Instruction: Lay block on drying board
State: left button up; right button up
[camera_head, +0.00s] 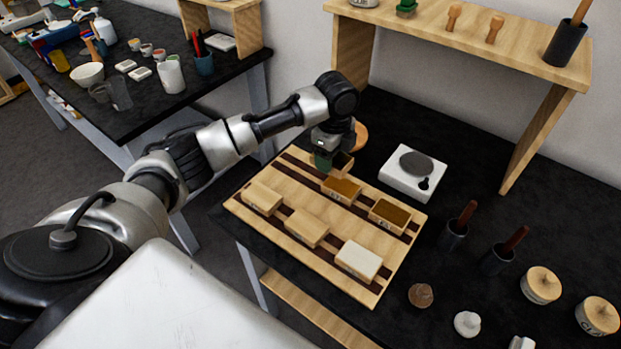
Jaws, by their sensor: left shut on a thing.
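The drying board (336,272), pale wood with dark stripes, lies on the black table. A front row on it holds two tan blocks (262,198) (306,228) and a cream block (358,260). Behind them are two blocks with brown tops (341,189) (389,215). My left gripper (328,160) points down at the board's far corner, shut on a block (344,163) with a dark top. The gripper partly hides this block, and I cannot tell whether it touches the board. My right gripper is out of view.
A white scale (413,173) stands right of the board. Dark cups with brown handles (453,234) (496,261), round wooden lidded pots (541,285) and small lumps (421,295) are at the right. A wooden shelf (480,40) spans the back. Another cluttered table (140,105) is at left.

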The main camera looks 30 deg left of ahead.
aim_at(302, 186)
pick_arm(q)
jog(key=a, duration=0.1)
jog(key=s+a+f, duration=0.2)
jog(key=a, duration=0.1)
jog(key=shift+f+p, duration=0.1)
jog(key=shift+p, duration=0.3)
jog(key=shift+s+a+f, duration=0.2)
jog(key=shift+a+f, duration=0.25)
jog(key=shift+s+a+f, duration=0.2)
jog(key=shift+a+f, duration=0.2)
jog(key=shift+a, duration=0.05)
jog(key=shift+s+a+f, duration=0.1)
jog(key=shift+a+f, duration=0.05)
jog(key=shift+f+p, duration=0.35)
jog(key=shift+p, duration=0.05)
notch_tip(302, 186, down, 3)
jog(key=shift+f+p, duration=0.1)
jog(key=shift+p, duration=0.2)
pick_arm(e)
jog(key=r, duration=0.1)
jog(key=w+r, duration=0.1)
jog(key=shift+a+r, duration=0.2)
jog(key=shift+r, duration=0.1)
pick_arm(q)
jog(key=shift+f, duration=0.15)
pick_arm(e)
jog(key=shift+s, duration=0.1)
pick_arm(q)
jog(key=o, duration=0.9)
jog(key=shift+o, duration=0.2)
